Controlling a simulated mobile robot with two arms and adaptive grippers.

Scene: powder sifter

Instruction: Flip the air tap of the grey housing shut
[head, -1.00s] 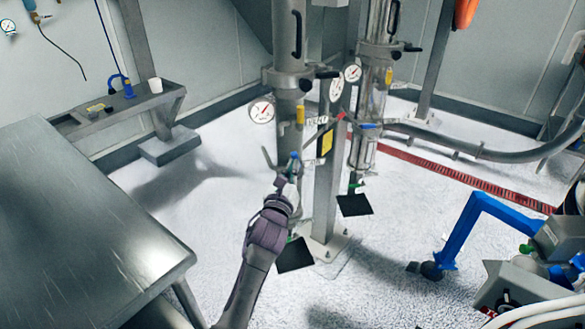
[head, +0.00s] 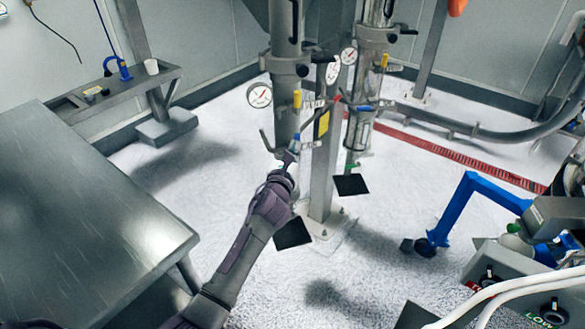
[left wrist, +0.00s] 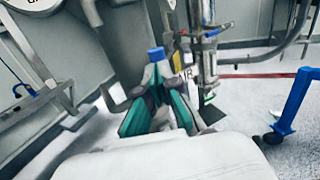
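The grey housing (head: 286,120) is the left of two upright columns in the head view. Its air tap has a blue handle (head: 296,139) beside an AIR label (head: 314,145); the handle's blue end also shows in the left wrist view (left wrist: 156,54). My left gripper (head: 289,156) is right at this tap, reaching up from below. In the left wrist view its fingers (left wrist: 157,77) converge close together at the blue end. I cannot tell whether they grip it or only touch it. The gripper hides the tap's lower part. My right gripper is not in view.
A second column (head: 360,125) with a blue lever (head: 368,107) stands to the right. A steel table (head: 90,220) fills the left. A blue frame (head: 455,205) stands at right.

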